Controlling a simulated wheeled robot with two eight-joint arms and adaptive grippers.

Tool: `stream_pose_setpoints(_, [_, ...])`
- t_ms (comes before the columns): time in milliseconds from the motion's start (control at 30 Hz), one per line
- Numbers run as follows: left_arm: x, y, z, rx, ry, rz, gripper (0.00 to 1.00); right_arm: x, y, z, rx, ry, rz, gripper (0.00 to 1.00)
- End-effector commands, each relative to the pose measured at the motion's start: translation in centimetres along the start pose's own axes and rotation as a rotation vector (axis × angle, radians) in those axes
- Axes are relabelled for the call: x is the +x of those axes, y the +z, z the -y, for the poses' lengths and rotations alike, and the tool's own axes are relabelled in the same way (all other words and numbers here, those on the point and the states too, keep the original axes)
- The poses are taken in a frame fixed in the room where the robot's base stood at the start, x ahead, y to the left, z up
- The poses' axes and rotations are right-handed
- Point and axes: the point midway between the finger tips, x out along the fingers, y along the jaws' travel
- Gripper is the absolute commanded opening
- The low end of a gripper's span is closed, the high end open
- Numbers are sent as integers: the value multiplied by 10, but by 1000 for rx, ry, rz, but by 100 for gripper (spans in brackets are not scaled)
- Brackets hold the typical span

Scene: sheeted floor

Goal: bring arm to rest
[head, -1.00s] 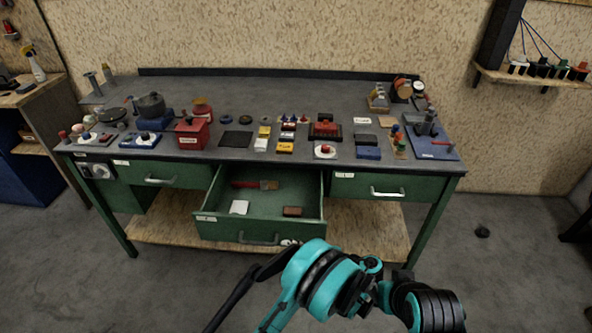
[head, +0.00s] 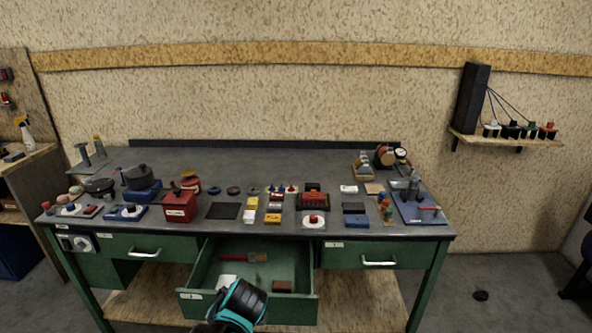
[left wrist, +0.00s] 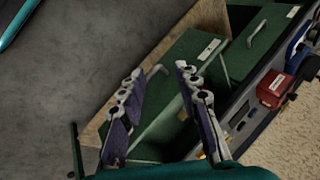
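My left gripper (left wrist: 160,72) shows in the left wrist view with its two fingers spread apart and nothing between them. Beyond the fingers are the green bench front and the grey floor. A teal and black arm part of mine shows at the bottom of the head view, in front of the open drawer, and covers part of its front. The gripper fingers do not show in the head view. My right gripper is in neither view.
A green workbench (head: 300,158) holds tools, blocks and a red box (head: 180,206). Its middle drawer (head: 310,268) stands open, with a red-handled brush (head: 243,257) and a brown block (head: 283,286) inside. A wall shelf (head: 505,141) is at right. Floor at right is mostly clear.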

Motion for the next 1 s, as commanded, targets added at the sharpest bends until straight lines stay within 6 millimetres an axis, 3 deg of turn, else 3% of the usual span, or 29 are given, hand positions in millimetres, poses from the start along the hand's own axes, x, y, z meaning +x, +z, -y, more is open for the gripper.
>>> stream_pose_setpoints(33, [-8,17,0,-61,37,-28,32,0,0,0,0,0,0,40])
stream_pose_setpoints(200, [-30,54,-11,-279,162,-142,32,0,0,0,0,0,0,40])
stream_pose_setpoints(400, [-46,80,-27,-504,266,-253,32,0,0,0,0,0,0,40])
stream_pose_setpoints(600, [-52,88,-34,-608,308,-304,32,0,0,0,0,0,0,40])
stream_pose_setpoints(1000, [-52,88,-35,-615,311,-308,32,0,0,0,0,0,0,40])
